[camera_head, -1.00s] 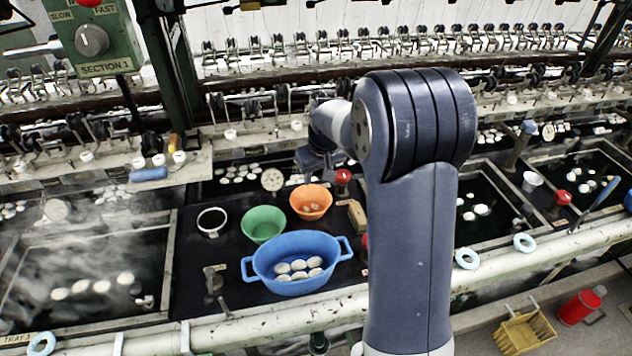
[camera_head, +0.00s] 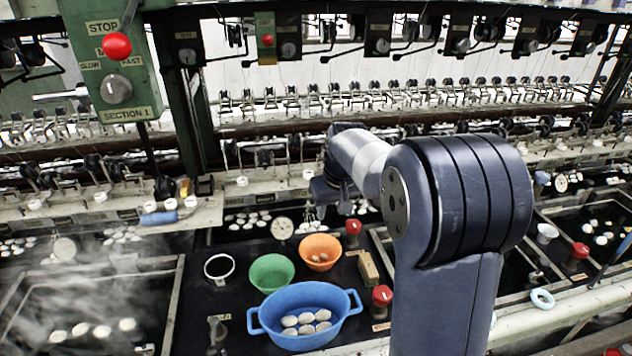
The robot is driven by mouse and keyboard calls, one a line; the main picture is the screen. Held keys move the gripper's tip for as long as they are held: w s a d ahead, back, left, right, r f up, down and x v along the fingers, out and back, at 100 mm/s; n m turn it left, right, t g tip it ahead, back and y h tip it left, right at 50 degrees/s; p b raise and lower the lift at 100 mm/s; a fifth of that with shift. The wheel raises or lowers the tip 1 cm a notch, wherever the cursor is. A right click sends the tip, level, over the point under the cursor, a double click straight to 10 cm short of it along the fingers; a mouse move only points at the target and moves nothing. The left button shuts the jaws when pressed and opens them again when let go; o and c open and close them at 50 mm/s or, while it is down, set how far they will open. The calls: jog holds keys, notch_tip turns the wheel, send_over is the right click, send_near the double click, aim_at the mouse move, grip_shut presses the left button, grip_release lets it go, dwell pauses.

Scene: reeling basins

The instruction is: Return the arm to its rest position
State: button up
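My arm rises from the bottom right of the view, a dark blue-grey column with a thick ribbed elbow. Its forearm bends back to the left. My gripper (camera_head: 325,192) hangs at the forearm's end, above the back edge of the black worktop, behind the orange bowl. It is small and partly dark against the machine, so I cannot tell whether its fingers are open or shut. I see nothing clearly held in it.
A blue two-handled basin (camera_head: 262,328) holds several pale cocoons. Behind it stand a green bowl (camera_head: 271,273), an orange bowl (camera_head: 320,243) and a white-rimmed black cup (camera_head: 219,267). Red knobs (camera_head: 382,296) stand beside my arm. A green control box (camera_head: 112,60) hangs upper left. Steam rises at left.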

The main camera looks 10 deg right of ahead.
jog(key=d+p+x, duration=0.1)
jog(key=x, duration=0.9)
jog(key=shift+a+r+p, duration=0.2)
jog(key=shift+r+p, duration=0.4)
jog(key=shift+r, duration=0.2)
jog(key=shift+a+r+p, duration=0.15)
jog(key=shift+r+p, duration=0.45)
jog(key=shift+r, duration=0.15)
jog(key=shift+a+r+p, duration=0.2)
jog(key=shift+r+p, duration=0.4)
jog(key=shift+r, duration=0.2)
